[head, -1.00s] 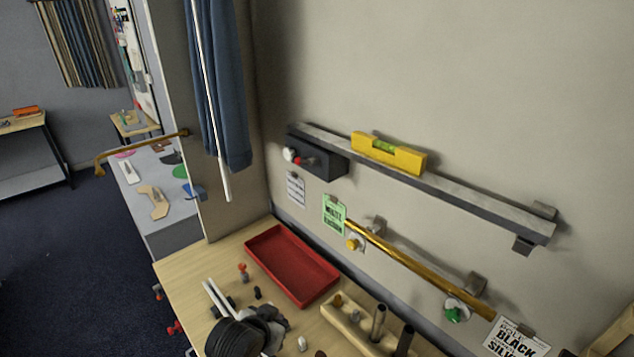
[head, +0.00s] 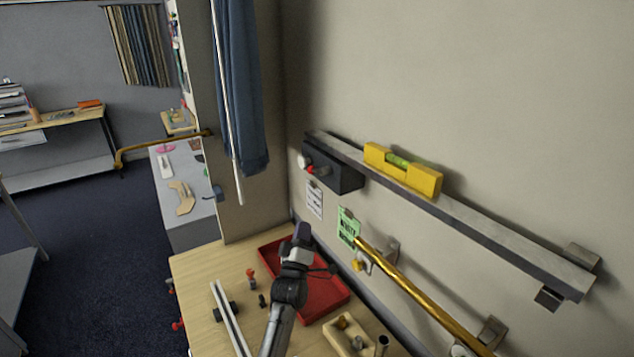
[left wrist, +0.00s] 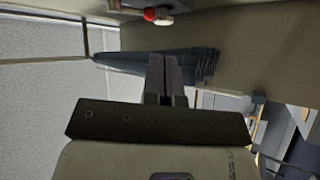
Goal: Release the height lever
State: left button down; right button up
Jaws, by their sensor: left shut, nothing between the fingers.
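A dark box (head: 335,176) is fixed on the wall at the left end of a grey rail. A small red lever with a white knob (head: 305,162) sticks out of its left side. The red and white part also shows at the top edge of the left wrist view (left wrist: 158,15). My left gripper (head: 302,232) points up, below the box and apart from the lever, above a red tray. Its fingers are together and empty, as the left wrist view also shows (left wrist: 165,75). My right gripper is out of view.
A yellow spirit level (head: 402,171) sits on the grey rail (head: 500,235). A brass rod (head: 425,297) and a green card (head: 348,227) are on the wall below. The red tray (head: 325,300) lies on the wooden table (head: 200,270). A blue curtain (head: 240,100) hangs left.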

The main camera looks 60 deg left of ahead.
pick_arm(q)
jog(key=n, duration=0.1)
jog(key=y, duration=0.1)
send_near(310, 170)
jog(key=w+f+x, duration=0.1)
jog(key=x, duration=0.4)
jog(key=shift+w+a+r+n+b, duration=0.35)
jog(key=shift+a+r+b, duration=0.1)
jog(key=shift+a+r, duration=0.15)
pick_arm(e)
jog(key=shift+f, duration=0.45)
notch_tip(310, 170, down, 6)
jog(key=b, duration=0.6)
pick_arm(q)
jog(key=m+t, duration=0.1)
jog(key=m+t+h, duration=0.1)
jog(key=m+t, duration=0.1)
jog(key=a+r+m+t+b, duration=0.1)
jog(key=m, duration=0.1)
jog(key=shift+a+t+h, duration=0.1)
jog(key=shift+t+h, duration=0.2)
jog(key=shift+h, duration=0.1)
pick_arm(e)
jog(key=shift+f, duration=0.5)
pick_arm(q)
jog(key=shift+r, duration=0.1)
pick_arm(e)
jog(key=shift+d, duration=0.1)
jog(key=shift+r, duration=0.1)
